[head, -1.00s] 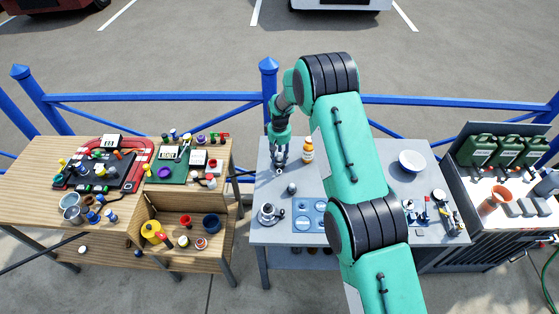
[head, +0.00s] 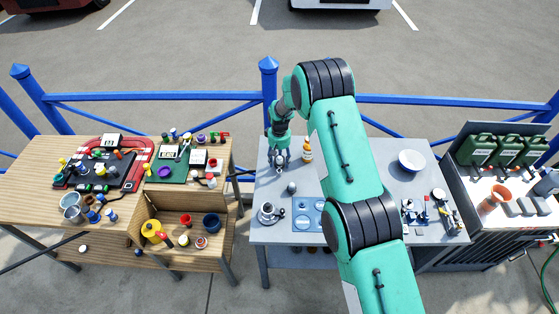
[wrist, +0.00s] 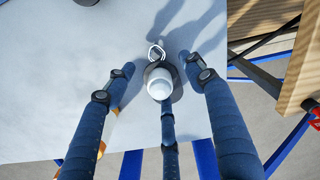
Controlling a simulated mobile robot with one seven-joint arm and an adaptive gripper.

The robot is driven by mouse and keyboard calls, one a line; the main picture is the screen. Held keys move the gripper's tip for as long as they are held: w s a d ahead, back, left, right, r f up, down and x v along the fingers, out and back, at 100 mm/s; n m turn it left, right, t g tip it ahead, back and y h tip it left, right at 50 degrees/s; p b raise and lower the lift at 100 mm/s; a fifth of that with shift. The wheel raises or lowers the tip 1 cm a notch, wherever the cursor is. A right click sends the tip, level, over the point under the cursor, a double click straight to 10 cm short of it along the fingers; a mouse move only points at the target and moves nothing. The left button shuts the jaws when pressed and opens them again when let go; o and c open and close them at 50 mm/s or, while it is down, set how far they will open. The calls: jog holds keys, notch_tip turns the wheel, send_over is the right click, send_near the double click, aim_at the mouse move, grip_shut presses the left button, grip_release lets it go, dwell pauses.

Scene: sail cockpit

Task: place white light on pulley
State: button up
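My gripper (wrist: 165,85) has its three blue fingers spread, with clear gaps left and right of a white domed light (wrist: 160,88). The light lies over a dark grey round piece with a metal loop, which looks like the pulley (wrist: 156,53), on the grey table. The lower finger's tip overlaps the light's edge in the wrist view; whether it touches I cannot tell. In the head view my gripper (head: 281,159) is low over the back left of the grey table, and its fingers partly hide the light and pulley.
An orange-and-white bottle (head: 307,150) stands just right of my gripper. A grey knob-like item (head: 291,188), a metal cup (head: 268,213) and a blue tray (head: 310,225) are nearer on the grey table (head: 262,185). A wooden bench (head: 30,185) with many parts stands left.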

aim_at(280, 157)
jog(key=shift+r, duration=0.25)
notch_tip(280, 157, up, 11)
jog(key=shift+r+b, duration=0.1)
jog(key=shift+b, duration=0.55)
jog(key=shift+r, duration=0.35)
jog(key=shift+r, duration=0.1)
dwell(0.7)
